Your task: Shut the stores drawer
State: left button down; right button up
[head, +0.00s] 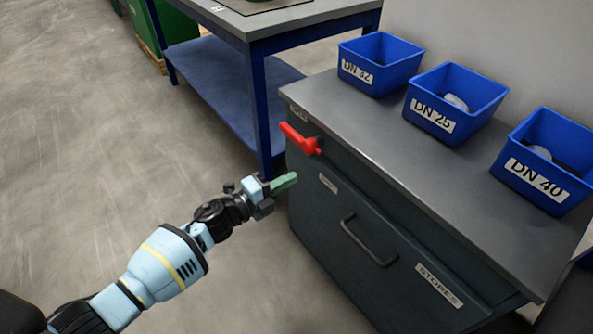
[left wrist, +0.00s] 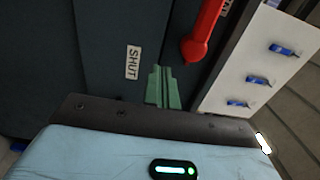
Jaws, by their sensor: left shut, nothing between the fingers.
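The stores drawer (head: 395,279) is in the front of a dark cabinet, with a bar handle (head: 369,240) and a STORES label (head: 439,285). I cannot tell how far it stands out. A red lever (head: 299,138) is at the cabinet's upper left; it also shows in the left wrist view (left wrist: 204,33). A SHUT label (left wrist: 133,63) is on the dark front in that view. My left gripper (head: 285,183) has green fingers, shut and empty, left of the drawer front and below the lever. Its fingertips (left wrist: 160,75) point at the dark front; contact is unclear. My right gripper is not in view.
Blue bins marked DN 32 (head: 380,62), DN 25 (head: 456,104) and DN 40 (head: 545,160) stand on the grey cabinet top (head: 370,130). A blue-legged bench (head: 262,110) stands behind and left. The floor (head: 100,150) at left is clear.

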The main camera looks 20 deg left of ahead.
pick_arm(q)
jog(key=p+v, duration=0.1)
jog(key=v, duration=0.5)
jog(key=shift+a+f, duration=0.15)
jog(key=shift+s, duration=0.15)
